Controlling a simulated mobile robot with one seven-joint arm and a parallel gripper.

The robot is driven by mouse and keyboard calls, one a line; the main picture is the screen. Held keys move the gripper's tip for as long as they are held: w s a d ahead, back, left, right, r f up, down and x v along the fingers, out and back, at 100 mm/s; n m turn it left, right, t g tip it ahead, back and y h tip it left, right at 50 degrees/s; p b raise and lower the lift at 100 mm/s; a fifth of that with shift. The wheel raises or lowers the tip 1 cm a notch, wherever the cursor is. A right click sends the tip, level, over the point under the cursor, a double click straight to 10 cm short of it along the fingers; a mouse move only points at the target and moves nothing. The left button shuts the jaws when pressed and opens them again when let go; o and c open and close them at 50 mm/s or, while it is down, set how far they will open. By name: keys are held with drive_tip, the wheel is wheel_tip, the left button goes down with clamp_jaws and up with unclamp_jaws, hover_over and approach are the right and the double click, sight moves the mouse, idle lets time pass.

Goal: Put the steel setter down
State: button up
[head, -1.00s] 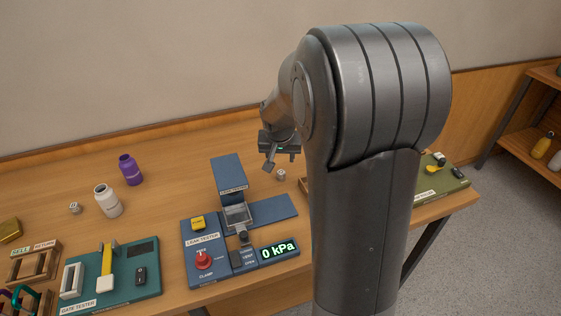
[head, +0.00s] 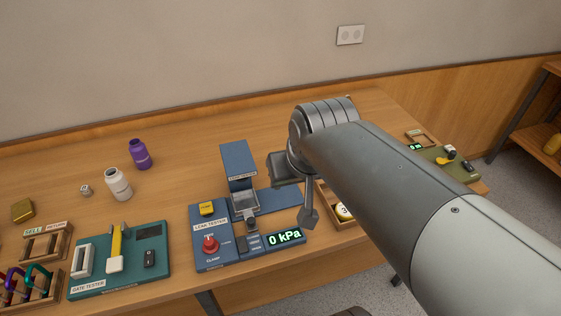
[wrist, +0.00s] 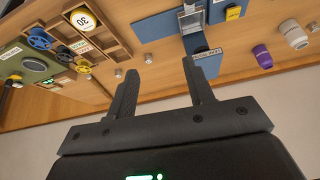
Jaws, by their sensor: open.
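My gripper (wrist: 160,66) is open in the wrist view, with its two dark fingers apart and nothing between them. Beyond the fingertips, two small steel-grey cylinders stand on the wooden table, a left one (wrist: 118,73) and a right one (wrist: 148,58). Both are clear of the fingers. I cannot tell which of them is the steel setter. In the head view my arm hides that part of the table. My gripper (head: 298,190) is partly seen there, beside the blue leak tester (head: 212,258).
The leak tester's display reads 0 kPa. A wooden tray (head: 328,203) stands right of it, partly behind my arm. A teal gate tester (head: 135,275), a white bottle (head: 118,184), a purple bottle (head: 140,155) and a small cylinder (head: 86,190) are at left. The table behind the bottles is clear.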

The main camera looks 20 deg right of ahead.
drive_tip(key=shift+s+a+n, duration=0.15)
drive_tip(key=shift+s+a, duration=0.1)
drive_tip(key=shift+s, duration=0.7)
drive_tip(key=shift+s+a+n, duration=0.15)
drive_tip(key=shift+s+a, duration=0.05)
drive_tip(key=shift+s, duration=0.7)
